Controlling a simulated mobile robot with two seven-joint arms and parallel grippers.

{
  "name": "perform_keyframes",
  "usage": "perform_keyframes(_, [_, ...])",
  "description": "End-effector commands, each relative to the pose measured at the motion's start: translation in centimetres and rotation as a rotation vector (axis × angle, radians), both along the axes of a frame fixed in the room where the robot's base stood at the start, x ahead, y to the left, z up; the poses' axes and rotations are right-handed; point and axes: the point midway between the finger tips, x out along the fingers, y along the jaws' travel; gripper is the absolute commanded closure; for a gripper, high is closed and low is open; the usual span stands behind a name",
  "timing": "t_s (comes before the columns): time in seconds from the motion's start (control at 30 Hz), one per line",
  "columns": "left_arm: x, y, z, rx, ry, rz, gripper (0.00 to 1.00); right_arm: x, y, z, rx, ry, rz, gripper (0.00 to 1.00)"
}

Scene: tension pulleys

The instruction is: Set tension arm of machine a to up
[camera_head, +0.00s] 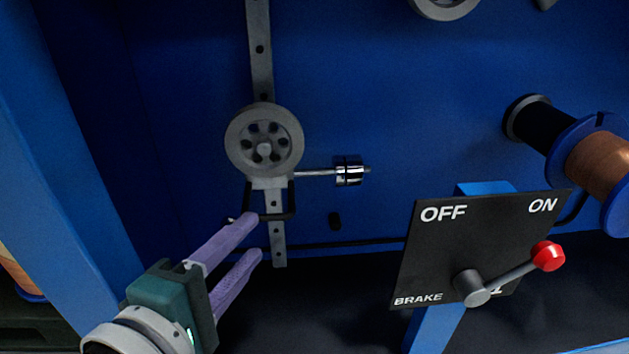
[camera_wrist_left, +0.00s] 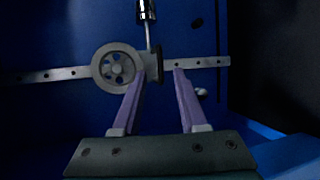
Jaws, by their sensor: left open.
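A grey spoked pulley wheel (camera_head: 264,140) sits on an upright grey bar with holes (camera_head: 259,48), against the blue machine panel. A thin rod with a shiny dark cylinder (camera_head: 349,171) sticks out to the right of the wheel. A black bracket (camera_head: 292,196) sits just under the wheel. My left gripper (camera_head: 254,236) is open, with its purple fingers at the lower bar, just below the wheel. In the left wrist view, the gripper (camera_wrist_left: 160,74) has its fingers apart near the bar, beside the wheel (camera_wrist_left: 117,68). Whether they touch anything is unclear. My right gripper is out of view.
A black panel marked OFF, ON and BRAKE (camera_head: 430,245) stands at the lower right, with a red-knobbed lever (camera_head: 548,256). A copper-wound spool (camera_head: 598,165) sticks out at the right. A blue upright post (camera_head: 40,170) stands at the left.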

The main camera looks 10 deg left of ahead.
Motion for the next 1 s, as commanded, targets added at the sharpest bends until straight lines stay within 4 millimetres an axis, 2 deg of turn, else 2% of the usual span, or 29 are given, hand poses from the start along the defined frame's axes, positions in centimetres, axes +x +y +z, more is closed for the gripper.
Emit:
perform_keyframes(0.03, [1.2,-0.1,-0.8,-0.001,-0.006,0.001,0.58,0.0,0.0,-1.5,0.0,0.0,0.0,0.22])
perform_keyframes(0.1, [2.5,-0.3,-1.1,0.0,-0.006,0.0,0.58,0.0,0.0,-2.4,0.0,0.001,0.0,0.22])
perform_keyframes(0.33, [5.8,-0.7,-1.7,0.0,-0.002,-0.001,0.58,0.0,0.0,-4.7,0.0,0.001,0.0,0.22])
perform_keyframes(0.5, [6.7,-0.8,-1.6,0.002,0.001,0.0,0.58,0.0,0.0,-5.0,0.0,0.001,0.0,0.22])
perform_keyframes(0.73, [6.7,-0.8,-1.5,0.002,0.002,-0.001,0.58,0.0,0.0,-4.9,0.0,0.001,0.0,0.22])
perform_keyframes(1.0, [6.7,-0.8,-1.5,0.002,0.002,-0.001,0.88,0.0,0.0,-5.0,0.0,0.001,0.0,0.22])
